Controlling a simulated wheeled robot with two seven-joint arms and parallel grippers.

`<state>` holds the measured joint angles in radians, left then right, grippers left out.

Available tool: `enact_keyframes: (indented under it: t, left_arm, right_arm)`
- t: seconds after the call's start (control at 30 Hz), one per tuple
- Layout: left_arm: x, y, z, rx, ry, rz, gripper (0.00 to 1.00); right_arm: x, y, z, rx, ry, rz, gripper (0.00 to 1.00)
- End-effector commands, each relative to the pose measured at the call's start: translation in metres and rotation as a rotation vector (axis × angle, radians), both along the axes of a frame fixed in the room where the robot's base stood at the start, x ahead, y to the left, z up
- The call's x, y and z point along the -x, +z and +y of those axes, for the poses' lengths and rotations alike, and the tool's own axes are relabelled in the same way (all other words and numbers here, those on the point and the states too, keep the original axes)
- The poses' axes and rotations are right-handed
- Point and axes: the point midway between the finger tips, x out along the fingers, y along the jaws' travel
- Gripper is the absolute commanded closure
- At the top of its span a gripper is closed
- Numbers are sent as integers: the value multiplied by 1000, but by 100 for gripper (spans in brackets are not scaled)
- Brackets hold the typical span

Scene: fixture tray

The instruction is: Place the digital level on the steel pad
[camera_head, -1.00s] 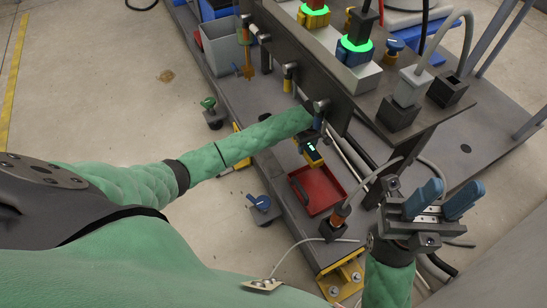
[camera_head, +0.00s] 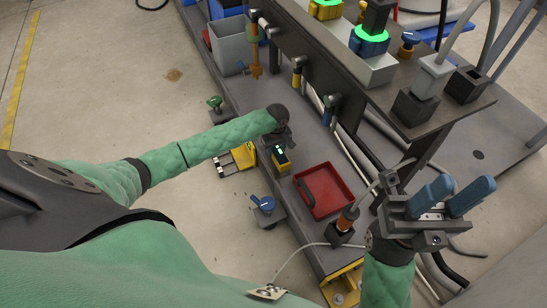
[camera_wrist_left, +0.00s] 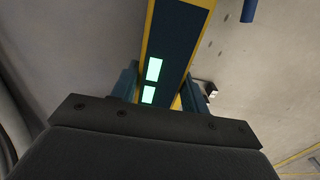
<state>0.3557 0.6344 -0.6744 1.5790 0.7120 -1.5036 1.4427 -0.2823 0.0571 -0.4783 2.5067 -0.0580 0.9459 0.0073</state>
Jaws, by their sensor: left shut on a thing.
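The digital level (camera_head: 281,160) is a small dark blue and yellow block with a lit pale green display. In the left wrist view the level (camera_wrist_left: 175,40) is a long blue bar with yellow edges and two lit windows, running between the fingers. My left gripper (camera_head: 279,146) is shut on it and holds it over the grey lower deck, left of the red tray; the height above the deck is hard to tell. My right gripper (camera_head: 453,196) is open and empty at the right, its blue fingers apart. I cannot pick out the steel pad with certainty.
The red tray (camera_head: 337,205) lies on the grey deck (camera_head: 312,147). An orange and black connector (camera_head: 346,220) with a cable stands by its front corner. A dark raised shelf (camera_head: 440,121) with fittings overhangs behind. A grey bin (camera_head: 231,47) stands at the far left end.

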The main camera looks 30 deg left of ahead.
Motion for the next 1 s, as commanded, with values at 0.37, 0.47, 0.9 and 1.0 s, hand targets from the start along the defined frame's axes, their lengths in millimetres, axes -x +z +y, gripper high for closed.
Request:
enact_keyframes:
  t: [0.37,0.47,0.9,1.0]
  left_arm:
    - [-2,-24,13,1,0,-1,85]
    - [-2,-39,13,0,0,-1,85]
    - [-2,-48,13,1,0,-2,85]
    - [-1,-50,13,0,0,-1,43]
  right_arm:
    - [0,-8,3,-15,26,-1,64]
    - [0,-13,4,-18,35,1,64]
    - [-1,-10,6,-1,39,-12,64]
    - [-1,-11,6,-3,38,-12,64]
